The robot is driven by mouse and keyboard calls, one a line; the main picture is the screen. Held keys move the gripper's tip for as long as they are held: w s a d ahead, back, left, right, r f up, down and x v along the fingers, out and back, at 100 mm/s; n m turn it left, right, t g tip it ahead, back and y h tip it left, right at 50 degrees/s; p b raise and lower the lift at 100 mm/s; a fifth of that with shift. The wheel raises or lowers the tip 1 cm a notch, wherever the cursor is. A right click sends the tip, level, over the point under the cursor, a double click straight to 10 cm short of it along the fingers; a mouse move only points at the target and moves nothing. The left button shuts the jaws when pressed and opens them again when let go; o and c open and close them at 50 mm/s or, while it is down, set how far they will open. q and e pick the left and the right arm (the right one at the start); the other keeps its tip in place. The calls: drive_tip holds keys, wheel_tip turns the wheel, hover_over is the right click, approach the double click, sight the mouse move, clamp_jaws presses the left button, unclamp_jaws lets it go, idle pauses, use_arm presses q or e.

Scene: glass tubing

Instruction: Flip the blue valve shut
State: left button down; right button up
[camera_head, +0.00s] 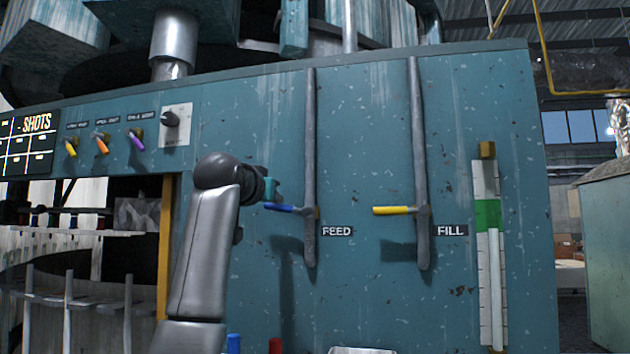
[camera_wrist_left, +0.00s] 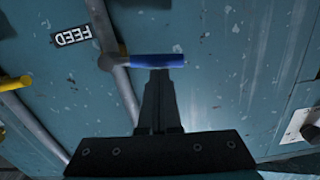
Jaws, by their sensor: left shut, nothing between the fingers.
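The blue valve handle (camera_head: 284,208) sits on the grey FEED pipe (camera_head: 310,150). It lies about level and points left from the pipe. My left gripper (camera_head: 268,190) is at the handle's left end, with the wrist hiding most of it. In the left wrist view the gripper (camera_wrist_left: 160,85) is shut and empty, its fingertips at or close to the blue handle (camera_wrist_left: 157,61); I cannot tell whether they touch. The FEED label (camera_head: 337,231) is right of the pipe and also shows in the left wrist view (camera_wrist_left: 75,37). My right gripper is not in view.
A yellow valve handle (camera_head: 395,210) on the FILL pipe (camera_head: 418,150) also points left. A gauge with a green band (camera_head: 487,214) is further right. A black knob (camera_head: 170,118) and several small coloured levers (camera_head: 101,144) are at upper left.

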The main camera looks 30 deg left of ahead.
use_arm(q)
drive_tip(key=shift+a+f, duration=0.15)
drive_tip(key=shift+f, duration=0.35)
idle(0.5)
